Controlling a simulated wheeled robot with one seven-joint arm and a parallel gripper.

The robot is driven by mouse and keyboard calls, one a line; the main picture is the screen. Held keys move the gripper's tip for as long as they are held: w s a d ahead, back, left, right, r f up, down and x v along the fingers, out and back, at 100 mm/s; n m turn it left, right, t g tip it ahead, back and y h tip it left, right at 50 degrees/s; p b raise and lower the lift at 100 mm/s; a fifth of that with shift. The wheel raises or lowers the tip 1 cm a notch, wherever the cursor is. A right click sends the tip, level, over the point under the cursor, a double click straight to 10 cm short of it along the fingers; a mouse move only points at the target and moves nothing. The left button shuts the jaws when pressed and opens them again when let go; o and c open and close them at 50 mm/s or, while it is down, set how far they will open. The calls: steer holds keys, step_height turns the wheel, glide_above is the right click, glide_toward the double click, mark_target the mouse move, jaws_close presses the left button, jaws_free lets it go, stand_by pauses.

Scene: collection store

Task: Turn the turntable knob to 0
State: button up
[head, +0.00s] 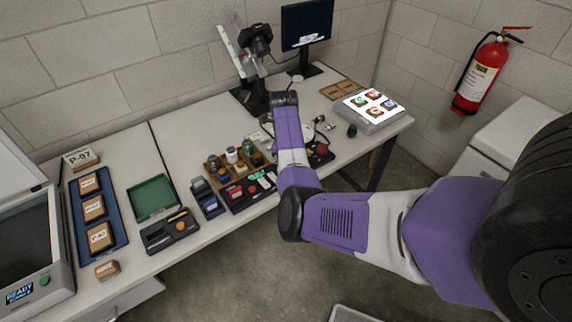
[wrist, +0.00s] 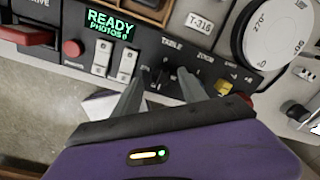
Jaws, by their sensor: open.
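The control panel in the wrist view has a small black knob (wrist: 162,71) below the label TABLE. My gripper (wrist: 161,70) is open, with one finger on each side of this knob; I cannot tell whether the fingers touch it. The knob's pointer is too small to read. The white round turntable (wrist: 279,32) at the upper right carries angle marks, with 270° readable. In the head view my arm hides the gripper and the knob.
The green display (wrist: 109,24) reads READY. Pale rocker switches (wrist: 126,66) and a red button (wrist: 72,48) sit left of the knob, a yellow control (wrist: 222,87) right. A camera stand (head: 256,68) and monitor (head: 306,27) stand behind.

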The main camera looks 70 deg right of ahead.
steer(key=shift+f, duration=0.8)
jaws_close()
